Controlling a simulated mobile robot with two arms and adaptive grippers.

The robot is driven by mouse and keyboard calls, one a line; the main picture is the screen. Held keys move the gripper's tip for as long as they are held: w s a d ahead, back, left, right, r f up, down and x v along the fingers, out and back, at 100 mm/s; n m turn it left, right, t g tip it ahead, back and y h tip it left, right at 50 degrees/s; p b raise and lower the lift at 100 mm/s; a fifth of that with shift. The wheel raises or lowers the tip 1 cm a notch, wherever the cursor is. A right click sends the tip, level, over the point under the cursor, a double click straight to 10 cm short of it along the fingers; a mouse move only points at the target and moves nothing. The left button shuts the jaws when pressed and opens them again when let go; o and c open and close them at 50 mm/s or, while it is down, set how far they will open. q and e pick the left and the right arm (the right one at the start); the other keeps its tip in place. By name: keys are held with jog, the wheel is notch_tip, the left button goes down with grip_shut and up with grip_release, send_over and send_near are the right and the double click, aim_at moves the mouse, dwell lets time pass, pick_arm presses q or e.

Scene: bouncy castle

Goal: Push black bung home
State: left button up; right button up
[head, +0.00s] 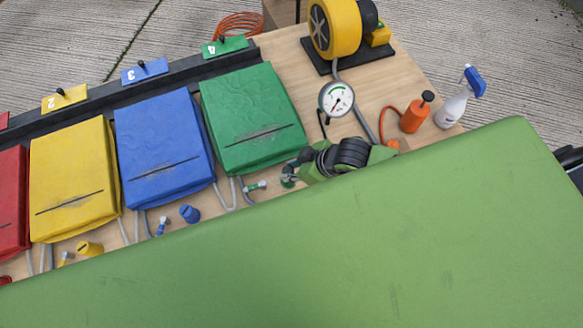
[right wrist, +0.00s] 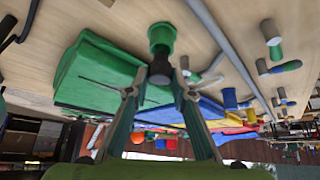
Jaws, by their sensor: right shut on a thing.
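My right gripper (head: 290,175) is at the near side of the wooden table, just in front of the green pad's lower right corner. In the right wrist view its fingertips (right wrist: 160,84) are closed on a small black bung (right wrist: 160,69). A green cup-shaped fitting (right wrist: 162,40) lies directly beyond the bung, in line with it. The bung's front seems to meet the fitting; how deep it sits I cannot tell. In the head view the bung is too small or hidden to make out. My left gripper is not in view.
Red, yellow (head: 75,180), blue (head: 163,145) and green (head: 253,118) pads stand in a row. A pressure gauge (head: 336,98), yellow blower (head: 335,27), orange bottle (head: 413,117) and spray bottle (head: 453,105) stand at right. Blue (head: 189,213) and yellow (head: 90,248) caps lie in front.

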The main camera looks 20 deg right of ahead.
jog(key=shift+p, duration=0.4)
jog(key=shift+f, duration=0.15)
jog(key=shift+f, duration=0.35)
dwell(0.5)
jog(key=shift+p, duration=0.35)
jog(key=shift+f, duration=0.25)
jog(key=shift+f, duration=0.25)
